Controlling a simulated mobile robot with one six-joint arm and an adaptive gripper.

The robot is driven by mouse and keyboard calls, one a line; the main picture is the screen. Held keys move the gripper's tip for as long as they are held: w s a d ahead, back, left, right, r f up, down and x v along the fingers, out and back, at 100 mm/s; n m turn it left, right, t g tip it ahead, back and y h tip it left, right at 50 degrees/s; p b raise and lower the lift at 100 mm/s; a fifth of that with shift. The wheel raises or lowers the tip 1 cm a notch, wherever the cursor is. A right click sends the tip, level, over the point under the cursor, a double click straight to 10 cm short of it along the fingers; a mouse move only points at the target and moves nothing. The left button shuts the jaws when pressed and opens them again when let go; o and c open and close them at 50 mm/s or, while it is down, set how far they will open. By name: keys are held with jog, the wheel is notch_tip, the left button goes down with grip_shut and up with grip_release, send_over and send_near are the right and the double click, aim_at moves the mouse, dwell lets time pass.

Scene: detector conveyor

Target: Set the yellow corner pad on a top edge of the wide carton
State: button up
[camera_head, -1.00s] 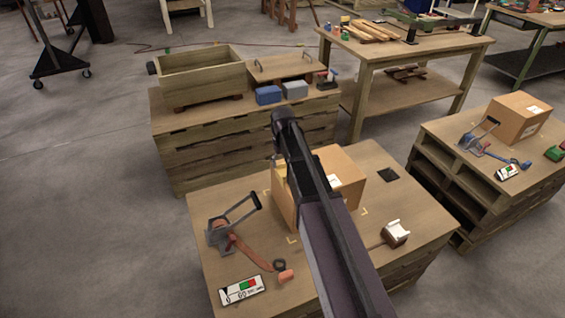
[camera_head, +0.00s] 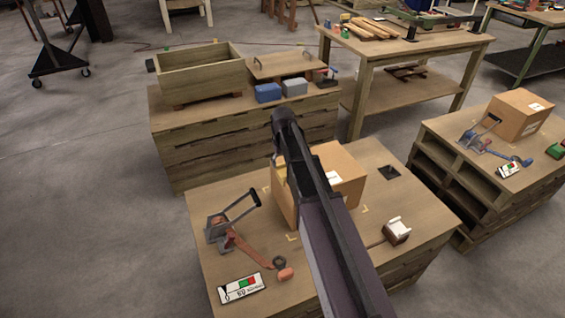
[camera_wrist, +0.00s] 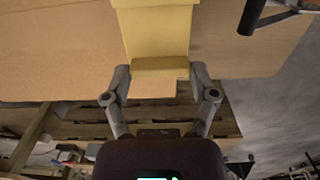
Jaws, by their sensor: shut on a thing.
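The wide carton (camera_head: 343,163) stands upright and closed on the near pallet table, partly hidden by my arm. My gripper (camera_wrist: 163,72) is shut on the yellow corner pad (camera_wrist: 158,32), which sits between the fingers in the wrist view. In the head view a small part of the pad (camera_head: 281,168) shows beside the carton's upper left edge. Brown cardboard of the carton (camera_wrist: 55,50) fills the left of the wrist view behind the pad. I cannot tell whether the pad touches the carton.
A strap tensioner (camera_head: 217,232) with an orange strap lies left of the carton. A second carton (camera_head: 521,115) stands on the right pallet. A wooden crate (camera_head: 203,75) stands behind.

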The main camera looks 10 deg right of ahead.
jog(key=shift+f+b, duration=0.65)
jog(key=shift+f, duration=0.05)
jog(key=o, duration=1.1)
jog(key=shift+c, duration=0.2)
jog(key=shift+r, duration=0.15)
notch_tip(320, 180, up, 9)
jog(key=p, duration=0.9)
jog(key=s+r+m+p, duration=0.1)
jog(key=s+r+p, duration=0.1)
jog(key=s, duration=0.8)
jog(key=s+r+m+p, duration=0.1)
jog(key=s+r+p, duration=0.2)
jog(key=s, duration=0.8)
jog(key=shift+d, duration=0.15)
